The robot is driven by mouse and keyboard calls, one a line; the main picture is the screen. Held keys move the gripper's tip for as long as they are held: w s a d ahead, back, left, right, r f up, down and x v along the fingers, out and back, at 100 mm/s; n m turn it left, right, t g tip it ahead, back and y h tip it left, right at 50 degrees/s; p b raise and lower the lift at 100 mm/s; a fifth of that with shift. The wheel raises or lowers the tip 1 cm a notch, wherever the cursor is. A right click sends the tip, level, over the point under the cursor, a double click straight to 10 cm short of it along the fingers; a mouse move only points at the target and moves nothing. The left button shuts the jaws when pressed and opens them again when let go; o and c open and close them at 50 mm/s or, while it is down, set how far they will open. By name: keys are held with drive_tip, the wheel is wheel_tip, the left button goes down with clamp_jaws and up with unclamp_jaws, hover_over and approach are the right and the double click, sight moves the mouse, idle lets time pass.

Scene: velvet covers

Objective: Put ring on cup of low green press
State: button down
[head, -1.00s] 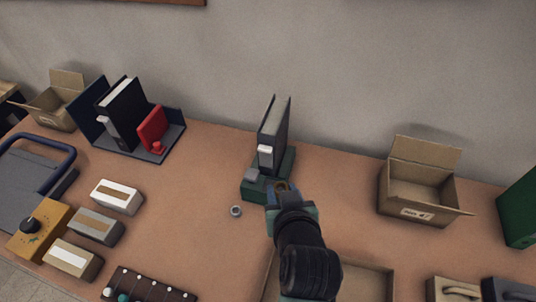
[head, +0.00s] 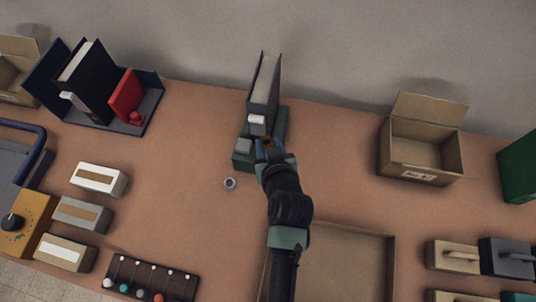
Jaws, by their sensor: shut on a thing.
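The low green press (head: 279,127) stands near the middle of the table, close to the wall. It has a green base, a grey block at its front left and a tall dark upright with a white tab. My gripper (head: 267,149) is over the front of the base, shut on a small brownish ring (head: 267,141) that is mostly covered by the fingers. The press's cup is not clearly visible; the gripper covers that spot. I cannot tell whether the ring touches the press.
A small grey ring-like piece (head: 230,184) lies left of my arm. A dark stand with a red part (head: 124,95) is at the back left. An open cardboard box (head: 421,160) is at the right. A shallow tray (head: 350,262) lies in front.

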drive_tip(key=shift+w+f, duration=0.1)
drive_tip(key=shift+f, duration=3.45)
